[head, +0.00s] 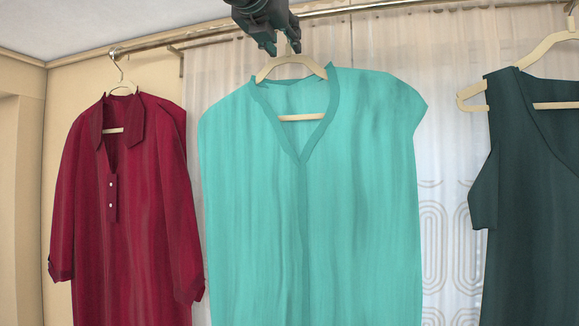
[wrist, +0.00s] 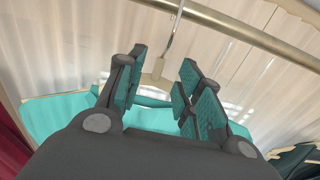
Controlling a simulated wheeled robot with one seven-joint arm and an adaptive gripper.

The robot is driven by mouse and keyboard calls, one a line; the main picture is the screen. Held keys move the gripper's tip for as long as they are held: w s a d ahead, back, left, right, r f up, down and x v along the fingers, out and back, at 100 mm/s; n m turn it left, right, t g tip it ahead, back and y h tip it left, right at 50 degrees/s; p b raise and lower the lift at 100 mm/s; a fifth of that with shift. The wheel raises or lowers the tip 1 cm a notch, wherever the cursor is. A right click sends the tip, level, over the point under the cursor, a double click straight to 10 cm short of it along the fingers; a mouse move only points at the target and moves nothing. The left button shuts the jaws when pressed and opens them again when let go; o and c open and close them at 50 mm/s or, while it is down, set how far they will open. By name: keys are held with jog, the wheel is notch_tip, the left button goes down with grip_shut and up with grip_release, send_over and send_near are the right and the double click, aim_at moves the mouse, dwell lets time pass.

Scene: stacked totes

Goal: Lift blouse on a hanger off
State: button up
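A teal sleeveless blouse (head: 350,170) hangs upright on a cream hanger (head: 301,118) in the middle of the head view. My gripper (head: 284,48) is directly above the hanger's shoulders, by its hook. In the wrist view, my gripper (wrist: 163,72) is open, with its teal-padded fingers apart. The metal hook (wrist: 173,38) and the cream neck of the hanger (wrist: 155,75) show in the gap between the fingertips, slightly beyond them. I cannot see the fingers touching the hanger. The blouse (wrist: 50,117) shows below, partly hidden by my gripper.
A metal rod (head: 148,46) runs across the top; it also shows close ahead in the wrist view (wrist: 240,36). A dark red garment (head: 150,190) hangs at left, and a dark green one (head: 530,200) at right, with gaps between. A pale curtain (head: 455,120) hangs behind.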

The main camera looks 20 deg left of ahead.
aim_at(288, 46)
jog(key=shift+s+r+p, duration=0.3)
jog(key=shift+s+r, duration=0.05)
jog(key=w+p, duration=0.1)
jog(key=w, duration=0.2)
jog(key=w+p, duration=0.1)
jog(key=w, duration=0.1)
jog(key=shift+a+f+p, duration=0.1)
jog(key=shift+f+p, duration=0.15)
jog(key=shift+p, duration=0.1)
jog(key=shift+c, duration=0.2)
grip_shut()
